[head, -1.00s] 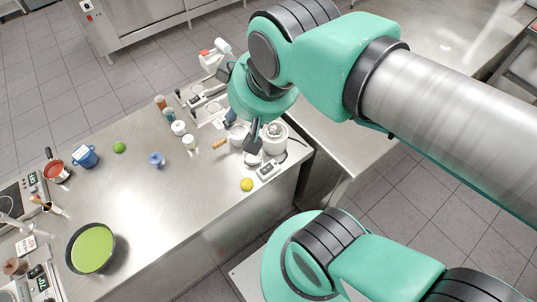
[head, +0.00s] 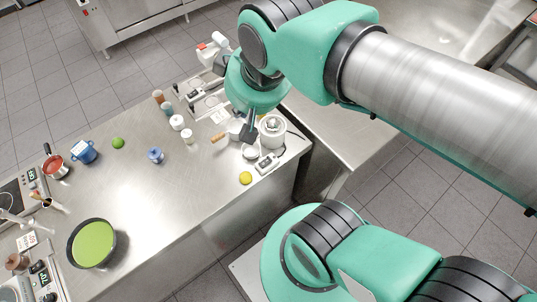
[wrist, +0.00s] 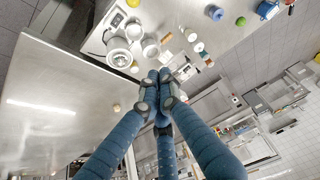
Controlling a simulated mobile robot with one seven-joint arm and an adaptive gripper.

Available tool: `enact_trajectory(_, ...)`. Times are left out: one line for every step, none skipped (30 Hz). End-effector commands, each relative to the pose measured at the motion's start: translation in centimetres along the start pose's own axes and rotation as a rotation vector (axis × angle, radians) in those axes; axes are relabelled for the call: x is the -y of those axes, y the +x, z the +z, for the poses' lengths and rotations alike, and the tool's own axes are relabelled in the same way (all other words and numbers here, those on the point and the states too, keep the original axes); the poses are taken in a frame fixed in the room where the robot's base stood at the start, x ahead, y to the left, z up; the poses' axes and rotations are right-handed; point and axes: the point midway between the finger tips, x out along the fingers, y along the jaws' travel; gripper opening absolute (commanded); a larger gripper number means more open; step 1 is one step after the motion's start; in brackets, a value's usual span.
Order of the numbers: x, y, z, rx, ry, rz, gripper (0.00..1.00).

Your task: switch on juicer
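The juicer (head: 272,130) is a round white and metallic machine near the right end of the steel counter. It also shows in the wrist view (wrist: 117,52), upper left. A small grey-white control box (head: 267,163) lies in front of it, and shows at the top of the wrist view (wrist: 118,19). My gripper (head: 247,136) hangs left of the juicer in the head view. In the wrist view its blue fingers (wrist: 160,84) meet at the tips with nothing visible between them. I cannot tell its height above the counter.
A pan with a wooden handle (head: 219,137) is close to my gripper. A small round white bowl (head: 250,153) sits beside the control box. A yellow lemon (head: 245,178) lies near the front edge. Small jars (head: 187,136) stand further left. The counter's front middle is clear.

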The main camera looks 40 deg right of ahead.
Motion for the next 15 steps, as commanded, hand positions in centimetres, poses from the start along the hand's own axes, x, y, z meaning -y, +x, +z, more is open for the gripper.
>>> enact_trajectory(-0.3, 0.7, -0.1, 0.023, 0.001, 0.008, 0.0)
enact_trajectory(-0.5, 1.2, -0.1, 0.034, 0.0, 0.013, 0.0)
enact_trajectory(-0.9, 1.9, -0.2, 0.052, 0.0, 0.021, 0.0)
enact_trajectory(-1.1, 2.5, -0.2, 0.067, 0.0, 0.027, 0.0)
enact_trajectory(-1.4, 3.1, -0.2, 0.085, 0.0, 0.033, 0.0)
enact_trajectory(-1.9, 4.0, -0.1, 0.108, 0.0, 0.041, 0.0)
enact_trajectory(-2.2, 4.8, -0.1, 0.126, -0.001, 0.048, 0.0)
enact_trajectory(-2.5, 5.5, 0.0, 0.144, -0.002, 0.055, 0.0)
enact_trajectory(-3.0, 6.6, 0.2, 0.171, -0.003, 0.063, 0.0)
enact_trajectory(-3.4, 7.4, 0.4, 0.192, -0.005, 0.069, 0.0)
enact_trajectory(-3.7, 8.2, 0.6, 0.212, -0.006, 0.076, 0.0)
enact_trajectory(-4.2, 9.4, 0.9, 0.239, -0.008, 0.083, 0.0)
enact_trajectory(-4.5, 10.1, 1.2, 0.258, -0.01, 0.088, 0.0)
enact_trajectory(-4.9, 10.9, 1.5, 0.278, -0.012, 0.093, 0.0)
enact_trajectory(-5.3, 12.0, 1.9, 0.304, -0.014, 0.098, 0.0)
